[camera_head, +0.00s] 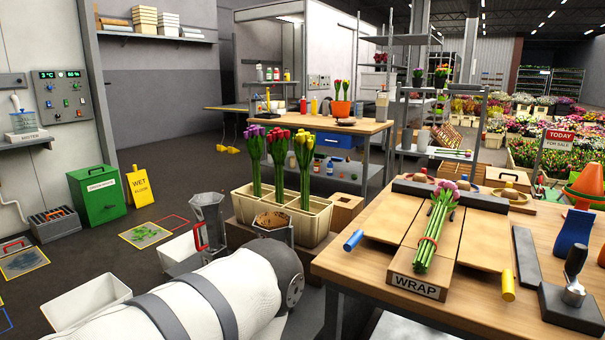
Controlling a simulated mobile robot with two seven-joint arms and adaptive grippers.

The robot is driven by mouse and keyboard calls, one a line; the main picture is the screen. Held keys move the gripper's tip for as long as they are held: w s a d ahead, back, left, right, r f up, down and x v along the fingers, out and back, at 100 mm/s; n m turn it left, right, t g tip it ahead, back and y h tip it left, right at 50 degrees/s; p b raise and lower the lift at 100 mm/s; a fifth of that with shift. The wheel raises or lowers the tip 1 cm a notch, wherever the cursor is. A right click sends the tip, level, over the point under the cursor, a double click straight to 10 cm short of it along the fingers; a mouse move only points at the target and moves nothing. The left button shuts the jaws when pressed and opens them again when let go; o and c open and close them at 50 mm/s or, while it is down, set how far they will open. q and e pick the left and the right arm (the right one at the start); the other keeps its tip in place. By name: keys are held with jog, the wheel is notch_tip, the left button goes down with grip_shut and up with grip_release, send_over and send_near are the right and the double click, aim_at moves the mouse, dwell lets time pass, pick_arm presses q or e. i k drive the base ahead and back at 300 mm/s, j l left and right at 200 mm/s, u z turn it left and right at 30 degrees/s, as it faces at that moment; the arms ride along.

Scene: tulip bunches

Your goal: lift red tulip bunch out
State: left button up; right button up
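The red tulip bunch (278,150) stands upright in the middle of the cream crate (318,222), its red heads on top and green stems going down inside. A purple bunch (255,160) stands to its left and a yellow bunch (304,165) to its right in the same crate. The lower stem ends are hidden by the crate wall. A thick white arm link of mine crosses the bottom of the view, but no gripper fingers show. Neither gripper is in view.
A pink-purple bunch (436,225) lies on the WRAP board (415,284) on the wooden table at right. Space above the bunches is clear.

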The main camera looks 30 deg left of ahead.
aim_at(277, 139)
jog(key=i+j+z, duration=0.15)
jog(key=j+z, duration=0.15)
jog(key=j, duration=0.75)
jog(key=j+z, duration=0.3)
jog(key=j, duration=0.8)
